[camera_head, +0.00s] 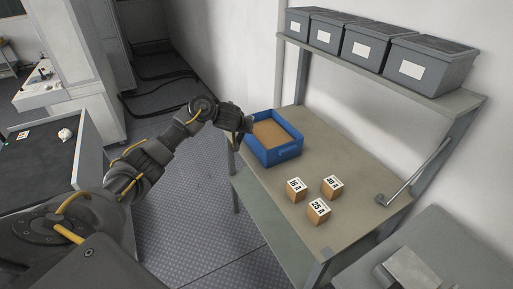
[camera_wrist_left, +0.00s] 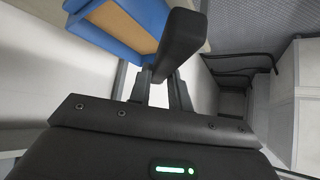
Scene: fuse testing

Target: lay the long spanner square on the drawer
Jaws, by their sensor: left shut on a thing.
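My left gripper (camera_head: 246,122) is at the near left corner of a blue open box with a tan inside (camera_head: 284,154), possibly the drawer. In the left wrist view the gripper is shut on a dark thick bar (camera_wrist_left: 181,42), which sticks out past the fingers. I cannot tell whether this bar is the spanner. The blue box also shows in the wrist view (camera_wrist_left: 146,43), beside the bar; I cannot tell if they touch. A long grey bar with a rounded end (camera_head: 420,170), spanner-like, is at the bench's right side. My right gripper is out of view.
The box stands at the far left end of a grey-green bench (camera_head: 360,165). Three labelled tan blocks, among them one at the front (camera_head: 318,211), stand mid-bench. Several lidded grey bins (camera_head: 424,70) sit on the shelf above. The bench between blocks and back wall is clear.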

